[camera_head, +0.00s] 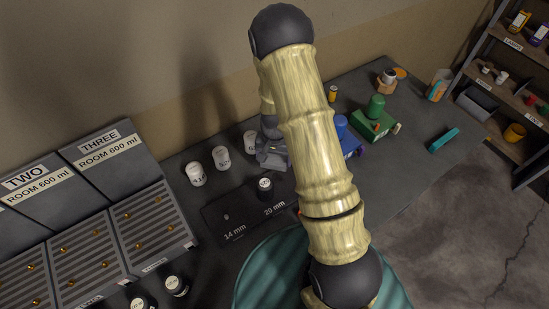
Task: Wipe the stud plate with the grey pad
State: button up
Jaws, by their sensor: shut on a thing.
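The dark stud plate (245,218) lies on the grey bench in the middle, marked 14 mm and 20 mm. A small stud shows near its left part, and a black cylinder with a pale label (265,189) stands at its back edge. My gripper (271,160) is behind the plate, partly hidden by my arm. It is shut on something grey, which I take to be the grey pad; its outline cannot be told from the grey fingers. The plate's right end is hidden behind my arm.
Slotted grey trays (84,262) marked TWO and THREE are at left. Blue and green blocks (376,124) and a teal block (444,140) lie at right. A teal drum (262,278) stands in front. Shelves (505,80) are far right.

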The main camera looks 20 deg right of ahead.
jog(key=shift+r+p, duration=0.95)
jog(key=shift+r, duration=0.55)
